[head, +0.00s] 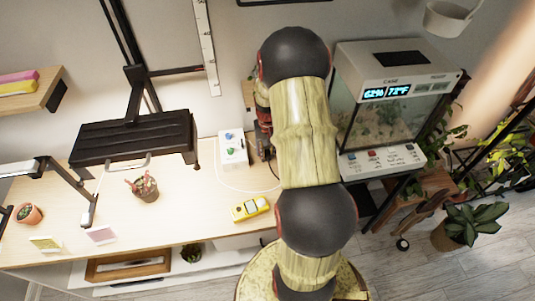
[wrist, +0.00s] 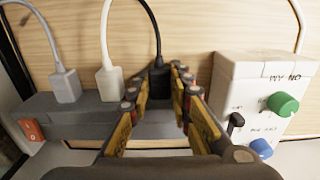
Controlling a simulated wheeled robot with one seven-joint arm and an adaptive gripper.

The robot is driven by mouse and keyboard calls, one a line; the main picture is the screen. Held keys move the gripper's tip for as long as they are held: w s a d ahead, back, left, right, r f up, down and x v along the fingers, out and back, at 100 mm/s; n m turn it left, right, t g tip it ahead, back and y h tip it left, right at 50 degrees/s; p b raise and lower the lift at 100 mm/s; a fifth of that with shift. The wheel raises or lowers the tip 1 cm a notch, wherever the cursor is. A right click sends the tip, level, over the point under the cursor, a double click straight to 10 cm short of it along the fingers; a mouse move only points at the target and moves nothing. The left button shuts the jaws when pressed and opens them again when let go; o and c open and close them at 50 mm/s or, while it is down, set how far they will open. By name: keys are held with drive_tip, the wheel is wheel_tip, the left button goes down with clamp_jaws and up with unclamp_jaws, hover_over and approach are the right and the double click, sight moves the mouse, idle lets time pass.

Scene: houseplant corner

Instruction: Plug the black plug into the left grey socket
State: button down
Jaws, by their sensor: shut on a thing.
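The black plug (wrist: 158,82), with a black cable rising from its top, stands between the fingers of my gripper (wrist: 160,78) in the wrist view. My gripper is shut on it. The plug is upright over the right part of a grey power strip (wrist: 75,128). Whether its prongs are in a socket is hidden. A grey plug (wrist: 66,86) and a white plug (wrist: 109,83) stand on the strip to its left. I cannot make out a bare socket face. In the head view my arm hides most of this spot.
A white box (wrist: 262,88) with a green knob (wrist: 283,104), a blue knob (wrist: 261,148) and a black switch stands close on the right. The strip has an orange switch (wrist: 31,129) at its left end. A yellow device (head: 250,208) lies on the desk (head: 190,215).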

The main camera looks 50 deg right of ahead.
drive_tip(key=c, duration=1.6)
unclamp_jaws()
drive_tip(key=shift+o, duration=0.3)
wheel_tip(320, 180, up, 12)
drive_tip(key=s+a+r+n+t, duration=0.2)
drive_tip(key=a+r, duration=0.4)
drive_tip(key=a, duration=0.5)
drive_tip(key=s+a+r+n+t, duration=0.1)
drive_tip(key=s+a+r+n, duration=0.2)
drive_tip(key=a, duration=0.9)
drive_tip(key=s+a+r+n+t, duration=0.2)
drive_tip(key=s+a+r, duration=0.4)
drive_tip(key=a+r, duration=0.5)
drive_tip(key=shift+s+a+n+t, duration=0.2)
drive_tip(key=shift+a+n+t, duration=0.1)
drive_tip(key=shift+a+n, duration=0.25)
